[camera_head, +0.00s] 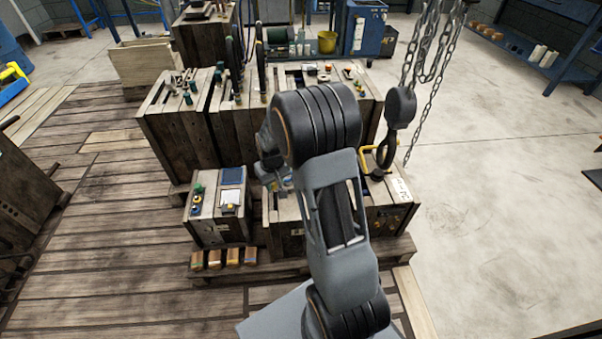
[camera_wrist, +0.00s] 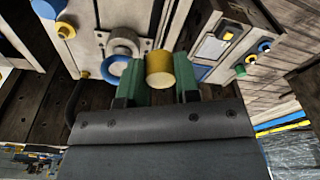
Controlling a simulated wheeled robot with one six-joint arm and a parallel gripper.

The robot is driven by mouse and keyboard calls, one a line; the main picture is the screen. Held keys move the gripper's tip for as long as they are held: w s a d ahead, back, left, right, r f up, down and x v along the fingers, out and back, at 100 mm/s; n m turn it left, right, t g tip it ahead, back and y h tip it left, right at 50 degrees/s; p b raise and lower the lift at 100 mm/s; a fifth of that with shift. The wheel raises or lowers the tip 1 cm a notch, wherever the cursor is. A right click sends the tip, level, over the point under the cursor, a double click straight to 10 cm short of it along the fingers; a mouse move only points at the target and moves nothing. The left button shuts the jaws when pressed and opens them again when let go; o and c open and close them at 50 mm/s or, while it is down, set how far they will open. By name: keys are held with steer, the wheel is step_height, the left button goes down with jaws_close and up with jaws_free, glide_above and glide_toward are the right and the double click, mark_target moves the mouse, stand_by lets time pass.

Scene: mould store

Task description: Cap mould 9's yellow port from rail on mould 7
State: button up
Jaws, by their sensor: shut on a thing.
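My gripper (camera_wrist: 161,84) is shut on a yellow cap (camera_wrist: 160,66), held between its green fingers in the wrist view. A yellow port (camera_wrist: 66,30) and a blue one (camera_wrist: 47,7) sit further left. I cannot tell whether the cap touches anything. In the head view my arm hides most of the gripper and part of the front right mould (camera_head: 397,218). The front left mould (camera_head: 205,232) stands beside it. I cannot read the mould numbers.
A chain hook (camera_head: 380,160) hangs close over the front right mould, near a yellow handle (camera_head: 365,150). Larger moulds (camera_head: 180,143) stand behind. Several small blocks (camera_head: 233,257) line the front of the pallet (camera_head: 207,277). Open concrete floor (camera_head: 490,170) lies to the right.

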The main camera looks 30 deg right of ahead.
steer(key=d+f, duration=0.1)
steer(key=d, duration=0.4)
steer(key=d+f+b, duration=0.1)
steer(key=d, duration=0.4)
steer(key=d+f+b, duration=0.1)
steer(key=d, duration=0.4)
steer(key=shift+s+d, duration=0.2)
steer(key=shift+d, duration=0.2)
steer(key=shift+f+b, duration=2.15)
steer(key=shift+f, duration=0.2)
steer(key=shift+s, duration=0.15)
steer(key=shift+f+b, duration=0.3)
steer(key=shift+f, duration=0.75)
steer(key=o, duration=0.9)
steer(key=shift+o, duration=0.2)
steer(key=shift+r, duration=0.1)
